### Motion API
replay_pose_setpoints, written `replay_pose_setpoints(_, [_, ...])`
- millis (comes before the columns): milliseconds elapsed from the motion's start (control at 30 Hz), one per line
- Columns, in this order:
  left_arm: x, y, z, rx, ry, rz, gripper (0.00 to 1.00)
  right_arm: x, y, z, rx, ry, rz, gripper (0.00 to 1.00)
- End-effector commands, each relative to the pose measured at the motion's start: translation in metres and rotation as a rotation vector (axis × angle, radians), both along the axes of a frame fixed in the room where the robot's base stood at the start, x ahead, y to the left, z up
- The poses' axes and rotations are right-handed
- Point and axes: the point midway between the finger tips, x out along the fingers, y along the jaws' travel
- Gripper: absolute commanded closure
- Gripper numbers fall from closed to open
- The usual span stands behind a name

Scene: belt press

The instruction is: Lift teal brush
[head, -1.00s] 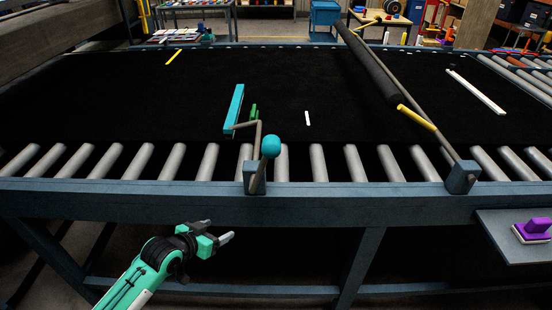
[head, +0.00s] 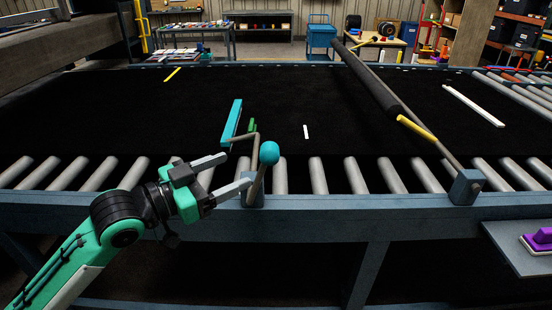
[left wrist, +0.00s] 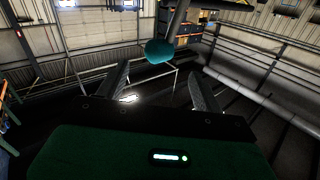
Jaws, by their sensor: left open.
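The teal brush (head: 231,121) is a long narrow bar lying on the black belt. A grey bent lever (head: 256,170) beside it rises from the front rail and carries a round teal knob (head: 269,153). My left gripper (head: 239,169) is open and empty, its two fingers pointing toward the lever and knob from the left. In the left wrist view the teal knob (left wrist: 159,51) shows ahead, between and beyond the open fingertips (left wrist: 160,68). Whether a finger touches the lever cannot be told. My right gripper is out of view.
A row of grey rollers (head: 318,176) runs behind the blue front rail (head: 370,205). A side shelf (head: 510,245) holds a purple tool (head: 540,238). The belt's middle (head: 330,100) is mostly clear.

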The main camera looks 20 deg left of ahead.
Motion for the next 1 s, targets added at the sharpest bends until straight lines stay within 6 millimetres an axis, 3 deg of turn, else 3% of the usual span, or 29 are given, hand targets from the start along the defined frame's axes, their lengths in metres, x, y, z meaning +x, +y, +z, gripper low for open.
replay_pose_setpoints(200, [0.008, -0.007, -0.002, 0.001, -0.005, 0.001, 0.32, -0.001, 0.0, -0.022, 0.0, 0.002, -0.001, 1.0])
replay_pose_setpoints(300, [0.021, -0.016, 0.005, -0.006, -0.001, 0.001, 0.32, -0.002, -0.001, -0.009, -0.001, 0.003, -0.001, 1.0])
replay_pose_setpoints(700, [0.076, -0.057, 0.004, -0.001, 0.0, 0.0, 0.32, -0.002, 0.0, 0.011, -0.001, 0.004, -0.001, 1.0])
replay_pose_setpoints(1000, [0.096, -0.071, 0.001, 0.001, 0.0, 0.001, 0.32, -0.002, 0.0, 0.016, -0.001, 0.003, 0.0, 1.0])
